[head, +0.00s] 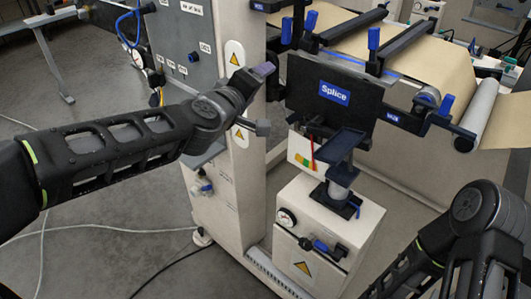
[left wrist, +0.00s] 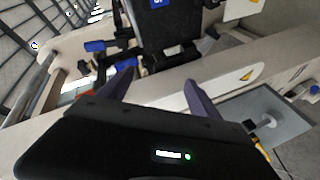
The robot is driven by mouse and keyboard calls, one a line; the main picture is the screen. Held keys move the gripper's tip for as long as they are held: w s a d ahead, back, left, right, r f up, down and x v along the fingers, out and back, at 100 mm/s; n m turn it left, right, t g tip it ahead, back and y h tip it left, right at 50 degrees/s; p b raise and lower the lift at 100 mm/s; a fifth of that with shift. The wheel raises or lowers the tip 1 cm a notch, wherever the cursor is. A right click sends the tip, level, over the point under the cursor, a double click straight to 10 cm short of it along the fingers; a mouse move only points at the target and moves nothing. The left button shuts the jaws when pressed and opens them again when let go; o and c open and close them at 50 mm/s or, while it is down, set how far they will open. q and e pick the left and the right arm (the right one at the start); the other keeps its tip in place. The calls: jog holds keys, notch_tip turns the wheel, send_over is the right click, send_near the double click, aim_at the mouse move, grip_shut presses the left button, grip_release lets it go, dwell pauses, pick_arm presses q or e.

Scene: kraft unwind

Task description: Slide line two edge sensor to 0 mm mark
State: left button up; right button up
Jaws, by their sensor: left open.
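My left gripper (head: 264,70) is raised in front of the white machine cabinet, left of the black Splice panel (head: 334,97). In the left wrist view its two purple fingers stand apart with nothing held between them (left wrist: 160,76). Beyond them are the dark panel with a blue label (left wrist: 160,4) and a pale rail. A dark blue bracket (head: 346,143) sits on a post below the Splice panel. I cannot tell which part is the line two edge sensor, and no 0 mm mark is readable. My right arm shows at the lower right; its gripper is out of frame.
Brown kraft web (head: 430,66) runs over the machine behind the panel, with blue-handled clamps (head: 373,38) above it. A white pedestal box (head: 318,235) with a gauge stands below. A grey control box (head: 185,40) is at upper left. Cables lie on the open floor at left.

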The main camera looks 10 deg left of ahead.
pick_arm(q)
notch_tip(320, 180, down, 18)
jog(key=s+d+m+g+p, duration=0.1)
jog(key=d+m+g, duration=0.1)
jog(key=m+g, duration=0.1)
jog(key=shift+s+d+f+m+g, duration=0.2)
jog(key=shift+s+d+m+g, duration=0.15)
jog(key=shift+m, duration=0.35)
